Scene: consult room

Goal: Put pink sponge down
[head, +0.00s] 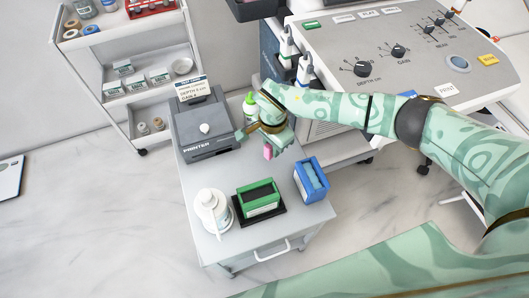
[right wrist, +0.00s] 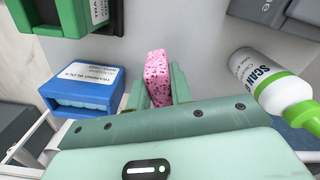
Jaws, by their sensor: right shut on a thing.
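The pink sponge (head: 268,152) is a small speckled block under my right gripper (head: 270,133), over the white cart top (head: 222,172). In the right wrist view the sponge (right wrist: 157,70) stands between the two green fingers (right wrist: 158,88), which are shut on it. Its far end points toward the cart top. I cannot tell whether it touches the surface. Its lower part is hidden by the gripper in that view. My left gripper is not in view.
A blue training block (head: 312,184), green box on a black base (head: 259,200) and white bottle (head: 212,212) stand toward the cart's front. The printer (head: 208,133) is left of the gripper. A green-capped gel bottle (right wrist: 268,80) is close beside it. Bare surface lies between these things.

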